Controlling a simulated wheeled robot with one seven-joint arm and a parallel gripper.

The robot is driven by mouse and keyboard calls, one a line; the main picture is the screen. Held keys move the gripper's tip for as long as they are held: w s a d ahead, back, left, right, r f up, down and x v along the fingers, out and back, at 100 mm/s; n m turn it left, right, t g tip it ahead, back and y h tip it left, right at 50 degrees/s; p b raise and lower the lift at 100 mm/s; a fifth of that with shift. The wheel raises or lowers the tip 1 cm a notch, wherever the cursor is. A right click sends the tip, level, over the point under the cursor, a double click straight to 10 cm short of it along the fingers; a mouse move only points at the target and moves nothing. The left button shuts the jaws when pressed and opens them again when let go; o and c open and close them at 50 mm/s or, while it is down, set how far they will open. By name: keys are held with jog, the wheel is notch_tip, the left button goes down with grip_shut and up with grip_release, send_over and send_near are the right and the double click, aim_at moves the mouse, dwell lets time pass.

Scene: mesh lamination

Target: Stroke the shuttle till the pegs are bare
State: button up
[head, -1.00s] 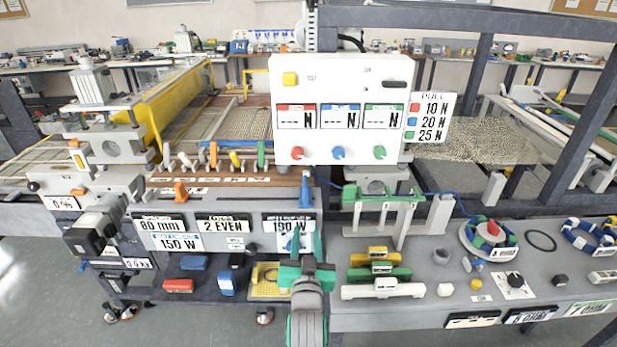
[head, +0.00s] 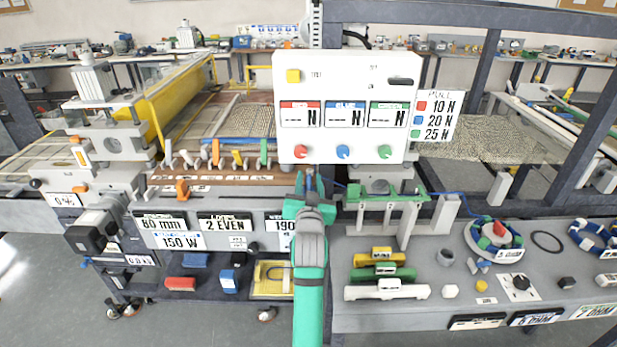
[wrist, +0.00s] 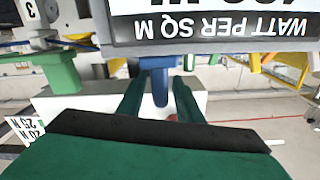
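A row of pegs stands on the machine's front bar, including an orange peg (head: 215,152), a yellow peg (head: 238,158) and a green peg (head: 262,152). A brown strip (head: 225,178) with pale markings lies below them. A blue upright handle (head: 309,178), which may be the shuttle's, stands at the strip's right end. My gripper (head: 312,188) is at this handle, partly hiding it. In the wrist view, the blue handle (wrist: 160,86) shows between the two green fingers of my gripper (wrist: 158,98), with gaps at both sides. The gripper looks open.
A white panel (head: 343,70) with three displays and coloured knobs stands just behind and right of my gripper. A green bracket (head: 385,193) stands close on the right. The right-hand bench (head: 440,275) holds blocks and spools.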

jog(key=shift+w, duration=1.2)
grip_shut()
jog(key=shift+a, duration=0.1)
